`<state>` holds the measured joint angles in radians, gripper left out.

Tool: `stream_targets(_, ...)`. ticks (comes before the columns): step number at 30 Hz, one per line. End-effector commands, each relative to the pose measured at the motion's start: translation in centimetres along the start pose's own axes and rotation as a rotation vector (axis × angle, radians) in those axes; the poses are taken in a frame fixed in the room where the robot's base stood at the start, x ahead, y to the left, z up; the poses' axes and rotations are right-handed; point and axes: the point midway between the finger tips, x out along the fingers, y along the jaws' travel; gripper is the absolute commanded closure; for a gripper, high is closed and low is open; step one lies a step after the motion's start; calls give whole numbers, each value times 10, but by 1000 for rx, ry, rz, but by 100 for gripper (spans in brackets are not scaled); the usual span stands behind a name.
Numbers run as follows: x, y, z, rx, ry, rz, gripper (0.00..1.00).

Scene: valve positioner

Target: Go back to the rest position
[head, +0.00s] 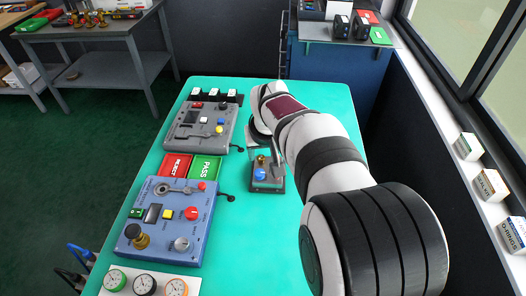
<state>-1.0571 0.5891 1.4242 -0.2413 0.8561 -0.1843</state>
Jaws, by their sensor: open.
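My gripper (273,152) is small and partly hidden by my own white and black arm, which reaches from the lower right toward the middle of the teal table (252,245). It points down close to a small grey valve unit (268,185) with a blue knob and a brass part. I cannot tell from this view whether it touches the unit. I see nothing held in it.
A blue control panel (195,250) and a grey panel (185,143) stand left of my arm. Red (174,167) and green PASS (205,169) trays lie between them. Round gauges (146,285) lie at the front left. A window sill with small boxes (490,187) runs along the right.

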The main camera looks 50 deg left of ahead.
Motion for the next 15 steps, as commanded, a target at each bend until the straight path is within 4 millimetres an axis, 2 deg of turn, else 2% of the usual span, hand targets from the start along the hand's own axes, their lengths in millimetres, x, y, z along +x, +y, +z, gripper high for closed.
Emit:
stream_targets(11,-2,4,1,9,-2,2,48)
stream_targets(13,-14,25,10,63,-14,15,48)
stream_targets(14,-23,41,18,106,-25,23,48)
stream_targets(15,-39,66,35,180,-44,38,48)
